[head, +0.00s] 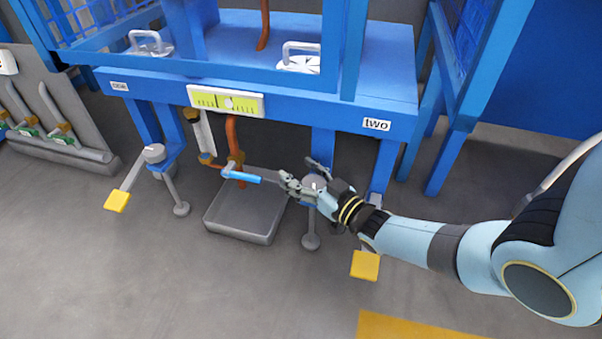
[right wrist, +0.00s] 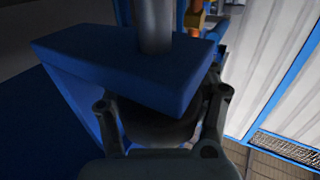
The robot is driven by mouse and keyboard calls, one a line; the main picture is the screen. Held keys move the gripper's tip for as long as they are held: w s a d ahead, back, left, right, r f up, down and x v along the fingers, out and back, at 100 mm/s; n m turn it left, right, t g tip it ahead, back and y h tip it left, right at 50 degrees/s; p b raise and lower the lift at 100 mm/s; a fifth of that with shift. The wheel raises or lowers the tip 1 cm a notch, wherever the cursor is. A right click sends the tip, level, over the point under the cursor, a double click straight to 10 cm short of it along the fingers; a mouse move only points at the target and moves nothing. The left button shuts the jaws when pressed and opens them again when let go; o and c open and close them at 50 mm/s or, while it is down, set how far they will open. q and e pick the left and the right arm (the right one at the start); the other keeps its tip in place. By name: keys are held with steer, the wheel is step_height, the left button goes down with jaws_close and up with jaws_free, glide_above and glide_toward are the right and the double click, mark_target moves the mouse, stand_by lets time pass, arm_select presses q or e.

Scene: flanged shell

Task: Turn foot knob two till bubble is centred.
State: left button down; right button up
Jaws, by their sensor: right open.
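The bubble level (head: 205,98) is a white bar with a yellow-green window on the blue frame's front edge. Its pale bubble (head: 228,102) looks near the middle; I cannot tell if it is exactly centred. The label "two" (head: 376,125) is on the right of that edge. Below it, my right gripper (head: 303,184) is open at the grey foot knob (head: 316,183). In the right wrist view the gripper's fingers (right wrist: 163,105) stand either side of a dark round part (right wrist: 160,131), under a blue block; contact is unclear. My left gripper is not in view.
A grey tray (head: 247,233) lies on the floor left of the gripper. A blue-handled valve (head: 243,177) on an orange pipe stands above it. Another foot knob (head: 154,153) is at left. Yellow pads (head: 116,201) (head: 365,265) sit low. The front floor is clear.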

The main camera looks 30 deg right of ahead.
jaws_close()
steer(key=shift+f, duration=0.1)
steer(key=shift+s, duration=0.1)
stand_by(0.5)
